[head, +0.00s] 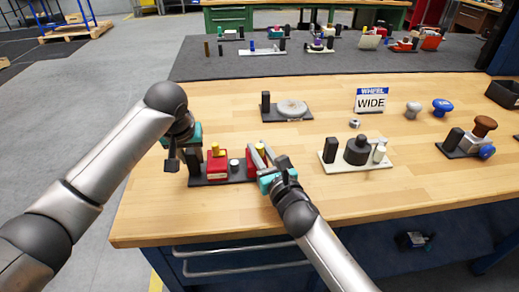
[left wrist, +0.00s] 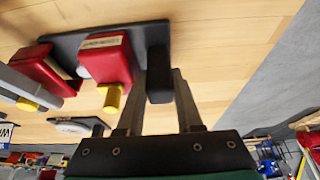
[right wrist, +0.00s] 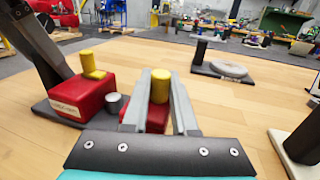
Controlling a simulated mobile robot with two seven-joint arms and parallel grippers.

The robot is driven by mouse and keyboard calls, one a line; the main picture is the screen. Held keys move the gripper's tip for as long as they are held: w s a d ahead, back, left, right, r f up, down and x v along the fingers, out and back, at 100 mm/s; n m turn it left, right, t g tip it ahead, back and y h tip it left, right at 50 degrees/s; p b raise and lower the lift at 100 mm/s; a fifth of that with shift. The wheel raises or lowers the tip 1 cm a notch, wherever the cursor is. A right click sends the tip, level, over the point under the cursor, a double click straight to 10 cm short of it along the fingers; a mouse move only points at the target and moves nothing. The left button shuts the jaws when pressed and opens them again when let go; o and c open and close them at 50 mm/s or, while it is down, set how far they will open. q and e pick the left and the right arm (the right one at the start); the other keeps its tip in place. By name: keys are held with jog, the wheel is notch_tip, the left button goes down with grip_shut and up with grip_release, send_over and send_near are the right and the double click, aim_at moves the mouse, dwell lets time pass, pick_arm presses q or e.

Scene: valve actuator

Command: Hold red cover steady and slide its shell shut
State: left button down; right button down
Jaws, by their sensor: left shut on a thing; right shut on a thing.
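The red cover stands on a black base (head: 238,176) in two red pieces, each with a yellow knob: a left block (head: 217,168) with a white label and a right shell (right wrist: 157,118). They are apart, with a short grey cylinder (head: 234,165) between them. My left gripper (left wrist: 160,76) is shut on the black post (left wrist: 159,82) at the base's left end. My right gripper (right wrist: 159,88) is shut on the right shell's yellow knob (right wrist: 160,84), one finger on each side. In the head view that gripper (head: 262,150) partly hides the shell.
A grey disc on a base (head: 291,108) stands behind. A black cylinder on a white base (head: 356,151) stands to the right, near a "WHEEL WIDE" sign (head: 371,101). The wooden table (head: 290,215) is bare in front.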

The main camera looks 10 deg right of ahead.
pick_arm(q)
jog(key=shift+s+f, duration=0.2)
jog(key=shift+f, duration=0.15)
pick_arm(e)
jog(key=shift+a, duration=0.1)
dwell(0.3)
pick_arm(q)
jog(key=shift+d, duration=0.1)
pick_arm(e)
jog(key=shift+a, duration=2.5)
jog(key=c, duration=0.7)
grip_release()
jog(key=shift+s+d, duration=0.2)
jog(key=shift+s, duration=0.3)
jog(key=v, duration=1.1)
jog(key=shift+s, duration=0.1)
